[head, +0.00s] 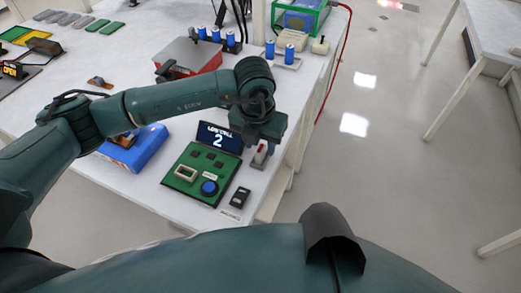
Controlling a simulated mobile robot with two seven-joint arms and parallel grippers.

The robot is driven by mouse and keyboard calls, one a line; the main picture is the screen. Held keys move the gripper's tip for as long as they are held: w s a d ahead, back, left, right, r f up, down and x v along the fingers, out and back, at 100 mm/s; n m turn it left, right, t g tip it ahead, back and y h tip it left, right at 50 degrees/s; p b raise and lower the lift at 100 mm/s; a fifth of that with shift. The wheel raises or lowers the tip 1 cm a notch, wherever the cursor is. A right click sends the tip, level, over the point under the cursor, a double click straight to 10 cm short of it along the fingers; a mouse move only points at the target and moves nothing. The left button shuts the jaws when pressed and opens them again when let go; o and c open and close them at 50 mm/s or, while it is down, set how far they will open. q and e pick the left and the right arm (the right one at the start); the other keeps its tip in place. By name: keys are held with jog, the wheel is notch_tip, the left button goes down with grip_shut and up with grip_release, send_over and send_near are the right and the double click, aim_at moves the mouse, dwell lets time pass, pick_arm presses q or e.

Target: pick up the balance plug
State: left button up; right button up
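My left arm reaches in from the left, and its gripper (262,147) points down over the right edge of the bench. A small white and red piece (261,154) shows right at the fingertips; it may be the balance plug, but I cannot tell. Whether the fingers hold it is too small to see. A green board (190,184) with a blue round knob and a beige socket lies just left of the gripper. A display reading "LOW CELL 2" (219,138) stands at its back edge. My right gripper is not in view.
A small black block (240,197) lies right of the board. A blue box (136,151) sits left, partly behind my arm. A red-sided box (189,58), blue cells (289,54) and a green crate (300,17) stand farther back.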

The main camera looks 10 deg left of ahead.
pick_arm(q)
jog(key=shift+w+f, duration=0.15)
jog(key=shift+f, duration=1.2)
jog(key=shift+c, duration=0.6)
grip_shut()
